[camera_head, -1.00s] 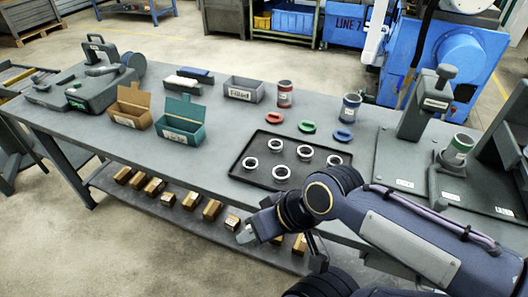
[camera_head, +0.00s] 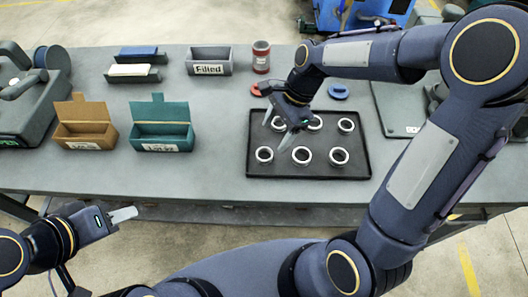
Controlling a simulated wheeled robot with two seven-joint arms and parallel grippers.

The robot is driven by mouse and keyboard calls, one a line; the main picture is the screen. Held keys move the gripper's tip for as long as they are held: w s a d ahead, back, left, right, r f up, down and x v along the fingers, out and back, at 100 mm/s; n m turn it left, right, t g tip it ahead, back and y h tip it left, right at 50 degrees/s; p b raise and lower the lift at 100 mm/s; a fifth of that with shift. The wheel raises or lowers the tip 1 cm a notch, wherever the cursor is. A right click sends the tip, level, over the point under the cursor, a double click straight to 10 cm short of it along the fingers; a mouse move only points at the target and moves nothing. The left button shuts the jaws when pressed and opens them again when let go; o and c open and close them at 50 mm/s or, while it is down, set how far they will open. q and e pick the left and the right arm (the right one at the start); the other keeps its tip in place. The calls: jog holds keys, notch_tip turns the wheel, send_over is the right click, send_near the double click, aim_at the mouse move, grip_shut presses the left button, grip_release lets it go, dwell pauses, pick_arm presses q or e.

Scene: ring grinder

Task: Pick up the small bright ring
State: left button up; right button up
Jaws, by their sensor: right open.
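A black tray (camera_head: 260,172) on the table holds several pale metallic rings in two rows. The front row has a left ring (camera_head: 264,154), a middle ring (camera_head: 301,155) and a right ring (camera_head: 338,155); the left one looks slightly smaller. I cannot tell surely which is the small bright ring. My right gripper (camera_head: 275,136) is open and empty, pointing down over the tray's left part. It partly hides a back-row ring (camera_head: 278,124). Whether it touches any ring is unclear. My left gripper (camera_head: 122,214) is off the table's front edge at lower left; its finger gap is not visible.
A brown open box (camera_head: 86,130) and a teal open box (camera_head: 162,131) stand left of the tray. A grey bin marked "Filled" (camera_head: 209,68) and a red-banded canister (camera_head: 261,58) stand behind. A blue part (camera_head: 338,91) lies behind the tray. Table between teal box and tray is clear.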

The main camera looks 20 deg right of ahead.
aim_at(261, 158)
jog(key=x, duration=0.7)
jog(key=shift+s+a+f, duration=0.1)
jog(key=shift+f, duration=0.05)
jog(key=c, duration=1.1)
